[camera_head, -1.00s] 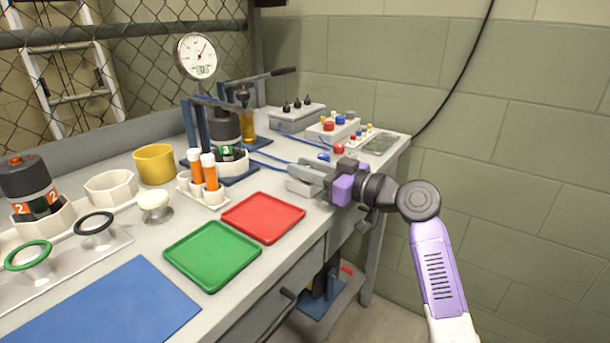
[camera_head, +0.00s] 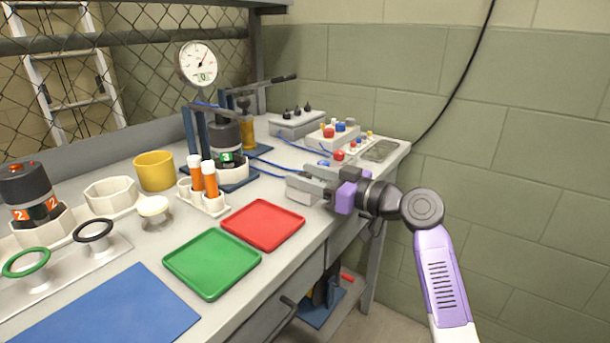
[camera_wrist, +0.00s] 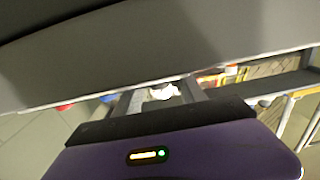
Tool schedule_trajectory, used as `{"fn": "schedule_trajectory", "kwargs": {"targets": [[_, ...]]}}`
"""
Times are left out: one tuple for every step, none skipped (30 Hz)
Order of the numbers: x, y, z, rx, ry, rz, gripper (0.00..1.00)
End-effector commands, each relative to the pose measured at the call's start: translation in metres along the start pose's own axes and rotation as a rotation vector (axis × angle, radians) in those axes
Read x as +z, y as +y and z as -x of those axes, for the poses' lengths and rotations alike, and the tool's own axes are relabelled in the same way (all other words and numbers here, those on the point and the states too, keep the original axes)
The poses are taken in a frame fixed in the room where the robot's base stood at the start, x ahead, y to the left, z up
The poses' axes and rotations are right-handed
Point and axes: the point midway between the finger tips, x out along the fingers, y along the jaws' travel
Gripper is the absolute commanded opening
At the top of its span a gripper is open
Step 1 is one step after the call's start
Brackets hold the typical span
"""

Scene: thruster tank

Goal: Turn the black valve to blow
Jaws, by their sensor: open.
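Several small black knobs (camera_head: 297,110) stand on a grey box (camera_head: 298,124) at the back of the bench; I cannot tell which black part is the valve, and no "blow" mark is readable. My gripper (camera_head: 303,179) is at the bench's right front edge, nearer than that box and apart from it. Its grey fingers point left and are open, over or beside a pale block (camera_head: 300,192) that they partly hide. In the wrist view the two fingers (camera_wrist: 160,97) are apart, with a small white thing between them in the picture; contact cannot be told.
A pale box with coloured knobs (camera_head: 334,136) and a red knob (camera_head: 338,155) lie beyond my gripper. A gauge (camera_head: 197,63) and press levers stand at back left. Red (camera_head: 263,224) and green (camera_head: 211,262) trays lie at the front. Blue hoses cross the bench.

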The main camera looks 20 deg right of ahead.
Motion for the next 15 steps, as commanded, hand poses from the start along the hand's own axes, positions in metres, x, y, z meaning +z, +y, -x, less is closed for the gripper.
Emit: {"fn": "schedule_trajectory", "kwargs": {"targets": [[-0.001, 0.001, 0.007, 0.004, 0.002, 0.0, 0.48], [-0.001, 0.001, 0.011, 0.004, 0.002, 0.0, 0.48], [0.0, 0.001, 0.017, 0.003, 0.0, -0.001, 0.48], [-0.001, 0.001, 0.022, 0.003, 0.0, 0.0, 0.48], [-0.001, 0.001, 0.028, 0.004, 0.001, 0.0, 0.48], [-0.001, 0.001, 0.035, 0.004, 0.0, 0.0, 0.48], [0.0, 0.001, 0.04, 0.003, 0.0, -0.001, 0.48], [0.0, 0.001, 0.044, 0.003, 0.001, -0.001, 0.48], [-0.001, 0.0, 0.05, 0.003, 0.001, 0.0, 0.48], [-0.001, 0.001, 0.054, 0.002, 0.001, 0.0, 0.48], [0.0, 0.001, 0.058, 0.003, 0.0, -0.001, 0.48], [0.0, 0.001, 0.062, 0.003, 0.0, -0.001, 0.48], [0.0, 0.0, 0.065, 0.002, 0.0, 0.0, 0.48], [0.0, 0.0, 0.067, 0.001, 0.0, 0.0, 0.48], [0.0, 0.0, 0.07, 0.0, -0.001, 0.0, 0.48]]}}
